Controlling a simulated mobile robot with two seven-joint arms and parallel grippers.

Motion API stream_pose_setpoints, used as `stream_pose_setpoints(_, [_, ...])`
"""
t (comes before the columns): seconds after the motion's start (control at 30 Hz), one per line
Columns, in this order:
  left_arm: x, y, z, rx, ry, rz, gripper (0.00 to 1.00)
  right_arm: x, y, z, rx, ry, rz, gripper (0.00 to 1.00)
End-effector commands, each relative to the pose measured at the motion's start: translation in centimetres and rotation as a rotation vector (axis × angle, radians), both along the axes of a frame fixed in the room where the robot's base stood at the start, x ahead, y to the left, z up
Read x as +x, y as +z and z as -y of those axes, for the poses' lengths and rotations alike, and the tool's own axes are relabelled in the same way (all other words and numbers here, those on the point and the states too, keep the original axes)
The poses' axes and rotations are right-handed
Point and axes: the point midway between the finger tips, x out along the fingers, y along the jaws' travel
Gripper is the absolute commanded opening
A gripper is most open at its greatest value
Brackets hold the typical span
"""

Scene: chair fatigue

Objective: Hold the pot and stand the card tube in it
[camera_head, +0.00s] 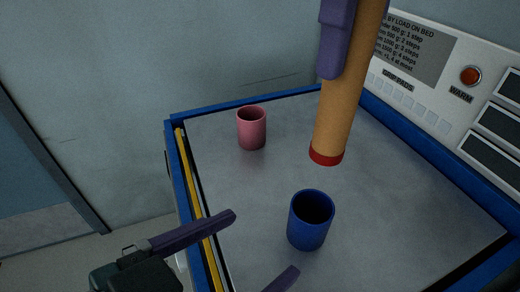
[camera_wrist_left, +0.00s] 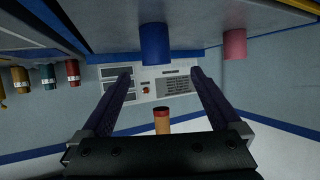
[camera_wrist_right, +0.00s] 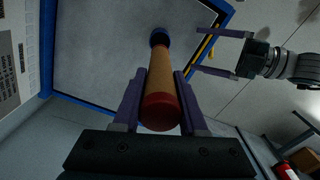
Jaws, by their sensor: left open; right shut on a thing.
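The blue pot (camera_head: 307,228) stands upright on the grey bed, with its open mouth up. My left gripper (camera_head: 265,240) is open and empty, its fingers pointing toward the pot from the front left. In the left wrist view the pot (camera_wrist_left: 155,45) is just beyond and between the fingertips. My right gripper (camera_wrist_right: 160,73) is shut on the card tube (camera_head: 345,100), a brown tube with red ends. It holds the tube slightly tilted in the head view, lower red end above the bed, behind and right of the pot. One right finger is mostly hidden by the tube.
A pink cup (camera_head: 252,128) stands at the back left of the bed. A blue rim (camera_head: 260,101) edges the bed, with a yellow strip (camera_head: 198,205) on the left. A panel (camera_head: 440,70) with a red button stands at the right. The bed between the cups is clear.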

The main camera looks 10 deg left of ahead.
Motion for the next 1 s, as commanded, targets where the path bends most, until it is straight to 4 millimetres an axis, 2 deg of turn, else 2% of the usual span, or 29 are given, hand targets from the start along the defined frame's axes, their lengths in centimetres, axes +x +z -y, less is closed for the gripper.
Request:
stream_pose_setpoints(0.17, [0.7, -0.4, 1.0, -0.014, -0.024, 0.012, 0.97, 0.0, 0.0, 0.0, 0.000, 0.000, 0.000, 0.00])
stream_pose_setpoints(0.6, [7.3, -3.5, 5.1, -0.014, -0.022, 0.011, 0.97, 0.0, 0.0, 0.0, 0.000, 0.000, 0.000, 0.00])
stream_pose_setpoints(0.8, [8.8, -4.3, 6.0, -0.013, -0.021, 0.010, 0.97, 0.0, 0.0, 0.0, 0.000, 0.000, 0.000, 0.00])
stream_pose_setpoints(1.0, [9.2, -4.5, 6.3, -0.014, -0.023, 0.010, 0.97, 0.0, 0.0, 0.0, 0.000, 0.000, 0.000, 0.00])
